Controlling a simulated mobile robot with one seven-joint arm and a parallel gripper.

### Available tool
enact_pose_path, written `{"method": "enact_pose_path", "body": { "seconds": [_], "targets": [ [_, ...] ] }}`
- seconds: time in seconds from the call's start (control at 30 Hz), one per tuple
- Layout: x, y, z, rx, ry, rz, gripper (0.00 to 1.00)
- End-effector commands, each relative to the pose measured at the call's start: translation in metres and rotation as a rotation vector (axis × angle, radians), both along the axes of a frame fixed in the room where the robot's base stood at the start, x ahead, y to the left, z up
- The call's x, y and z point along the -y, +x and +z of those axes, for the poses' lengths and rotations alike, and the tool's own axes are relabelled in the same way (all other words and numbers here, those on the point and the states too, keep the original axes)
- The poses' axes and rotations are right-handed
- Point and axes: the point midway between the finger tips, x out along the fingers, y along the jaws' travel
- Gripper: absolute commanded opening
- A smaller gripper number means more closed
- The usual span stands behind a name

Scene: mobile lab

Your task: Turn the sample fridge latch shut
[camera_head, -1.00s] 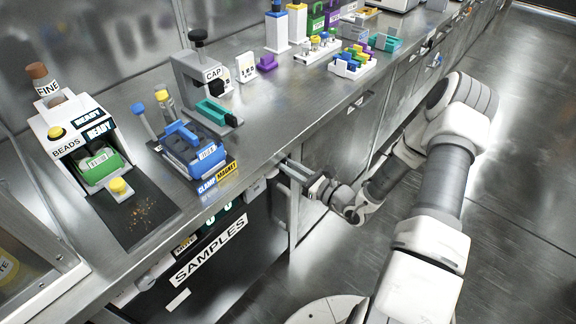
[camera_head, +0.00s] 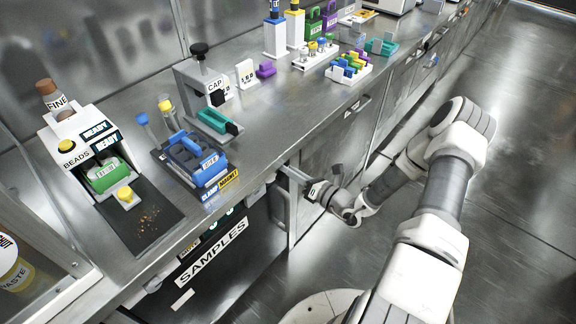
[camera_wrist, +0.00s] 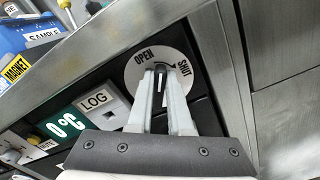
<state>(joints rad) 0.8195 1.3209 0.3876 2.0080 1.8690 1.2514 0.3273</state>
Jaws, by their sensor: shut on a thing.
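The sample fridge front, with its SAMPLES label (camera_head: 212,252), is under the bench in the head view. The latch's round white plate (camera_wrist: 133,77), marked OPEN and SHUT, is at the top middle of the wrist view. My gripper (camera_wrist: 162,74) is over this plate, its two pale fingers close together and shut on the dark latch handle (camera_wrist: 164,66). The fingers hide most of the handle, so its exact angle cannot be told. In the head view my gripper (camera_head: 284,170) reaches in under the bench edge, and the latch is hidden there.
A green temperature display (camera_wrist: 66,124) and a LOG module (camera_wrist: 100,102) are left of the latch plate. The metal bench edge (camera_wrist: 100,40) runs just above. A blue clamp device (camera_head: 195,160) and a bead machine (camera_head: 90,165) stand on the bench. The floor at right is clear.

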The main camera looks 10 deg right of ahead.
Motion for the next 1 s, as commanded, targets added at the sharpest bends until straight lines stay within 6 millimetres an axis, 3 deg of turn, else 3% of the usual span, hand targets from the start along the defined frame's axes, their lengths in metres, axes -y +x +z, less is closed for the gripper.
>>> {"method": "enact_pose_path", "body": {
  "seconds": [1.0],
  "targets": [
    [0.006,0.003,-0.015,-0.521,0.709,0.001,0.00]
  ]
}}
